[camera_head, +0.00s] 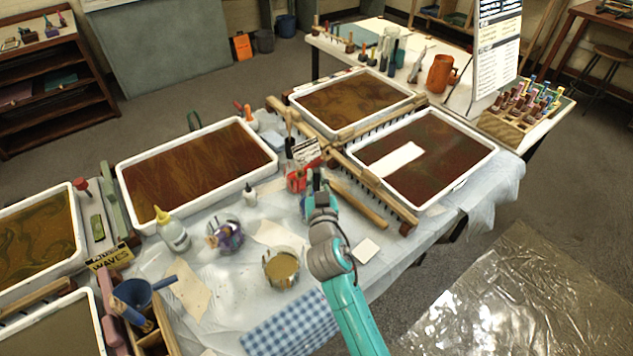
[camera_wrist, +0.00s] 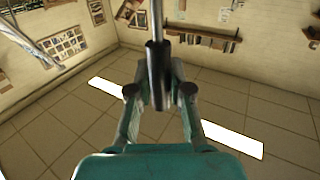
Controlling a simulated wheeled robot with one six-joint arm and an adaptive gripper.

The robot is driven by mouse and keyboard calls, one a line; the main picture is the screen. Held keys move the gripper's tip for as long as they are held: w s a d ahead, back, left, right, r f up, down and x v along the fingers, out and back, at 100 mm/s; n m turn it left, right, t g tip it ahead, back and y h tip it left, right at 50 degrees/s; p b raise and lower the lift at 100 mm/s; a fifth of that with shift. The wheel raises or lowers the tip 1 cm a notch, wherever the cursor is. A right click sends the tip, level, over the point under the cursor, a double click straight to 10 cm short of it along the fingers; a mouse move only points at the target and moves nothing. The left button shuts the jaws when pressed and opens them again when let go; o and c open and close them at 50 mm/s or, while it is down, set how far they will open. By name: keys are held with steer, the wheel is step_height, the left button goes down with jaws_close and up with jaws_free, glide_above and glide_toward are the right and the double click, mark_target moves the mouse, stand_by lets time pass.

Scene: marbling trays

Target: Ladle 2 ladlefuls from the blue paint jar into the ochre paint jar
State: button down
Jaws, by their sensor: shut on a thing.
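My gripper (camera_head: 317,182) is shut on a dark upright handle (camera_wrist: 158,75) with a thin metal rod, seen between the fingers in the wrist view. I take it for the ladle; its bowl is hidden. The ochre paint jar (camera_head: 281,270) stands open on the covered table, left of and nearer than my gripper. A bluish jar edge (camera_head: 303,207) shows beside my gripper, mostly hidden by it; it may be the blue paint jar. Whether the ladle is inside it, or holds paint, I cannot tell.
A purple-stained jar (camera_head: 234,236) and a yellow-capped bottle (camera_head: 173,234) stand left of the ochre jar. A red container (camera_head: 297,181) is behind my gripper. Wooden rakes (camera_head: 372,188) and a marbling tray (camera_head: 488,157) lie right. A checked cloth (camera_head: 290,325) lies in front.

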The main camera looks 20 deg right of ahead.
mark_target(316, 168)
steer(key=shift+r, duration=3)
steer(key=shift+a, duration=0.1)
